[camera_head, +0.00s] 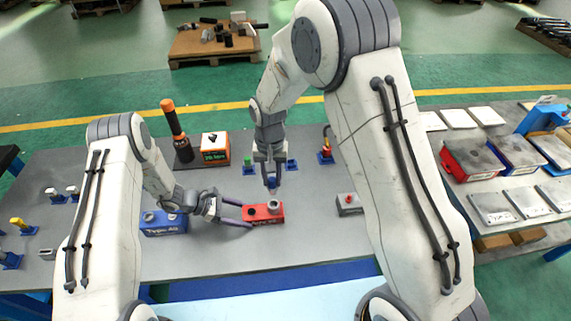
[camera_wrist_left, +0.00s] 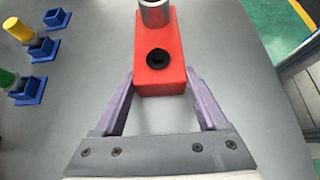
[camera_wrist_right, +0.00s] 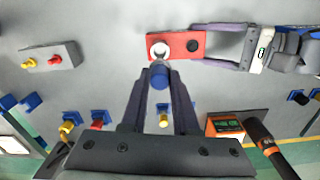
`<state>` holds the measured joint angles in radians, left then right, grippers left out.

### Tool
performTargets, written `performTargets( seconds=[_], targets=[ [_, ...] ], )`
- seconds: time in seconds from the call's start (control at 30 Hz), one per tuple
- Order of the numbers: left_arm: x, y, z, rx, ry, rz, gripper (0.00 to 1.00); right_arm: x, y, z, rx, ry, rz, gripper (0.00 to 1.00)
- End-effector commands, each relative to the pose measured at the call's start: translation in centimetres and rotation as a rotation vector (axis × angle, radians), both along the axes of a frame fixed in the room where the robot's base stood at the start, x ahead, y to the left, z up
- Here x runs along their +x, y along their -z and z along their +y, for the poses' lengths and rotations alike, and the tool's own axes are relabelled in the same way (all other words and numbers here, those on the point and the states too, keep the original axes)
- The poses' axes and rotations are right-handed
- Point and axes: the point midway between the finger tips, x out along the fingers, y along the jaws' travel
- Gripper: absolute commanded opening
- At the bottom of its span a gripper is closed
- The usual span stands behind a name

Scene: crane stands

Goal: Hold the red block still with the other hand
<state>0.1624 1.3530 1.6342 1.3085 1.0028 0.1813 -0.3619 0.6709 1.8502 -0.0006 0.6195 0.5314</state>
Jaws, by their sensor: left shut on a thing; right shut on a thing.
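The red block (camera_head: 262,218) lies on the grey table with a grey cylinder (camera_head: 274,205) upright at one end and a dark round hole or knob at the other. My left gripper (camera_head: 244,213) is shut on the block's near end, a finger on each side, as the left wrist view (camera_wrist_left: 160,84) shows. My right gripper (camera_head: 271,177) points down just behind the block and is shut on a small blue piece (camera_wrist_right: 160,76). In the right wrist view the piece's tip appears close to the grey cylinder; whether they touch is unclear.
A blue block (camera_head: 163,225) stands left of the red one, a grey block (camera_head: 349,204) to the right. Behind are an orange box (camera_head: 215,149), a black-and-orange tool (camera_head: 174,125) and several blue holders.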

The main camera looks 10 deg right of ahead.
Motion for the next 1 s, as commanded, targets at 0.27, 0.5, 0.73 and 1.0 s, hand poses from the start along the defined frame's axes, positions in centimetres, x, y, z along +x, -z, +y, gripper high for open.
performTargets(
  seconds=[0.27,0.5,0.73,1.0],
  targets=[
    [0.1,-0.1,0.0,-0.002,0.0,-0.001,0.0,-0.1,2.1,0.0,-0.001,0.0,0.003,0.0],
    [0.1,-0.1,0.0,-0.002,0.0,-0.001,0.0,0.0,3.9,0.0,-0.001,0.0,0.001,0.0],
    [0.1,-0.1,0.0,-0.002,0.0,-0.001,0.0,0.0,4.5,0.0,0.0,0.0,0.001,0.0],
    [0.0,-0.1,0.0,-0.003,0.0,-0.001,0.0,0.0,4.5,0.0,0.0,0.0,0.0,0.0]
  ],
)
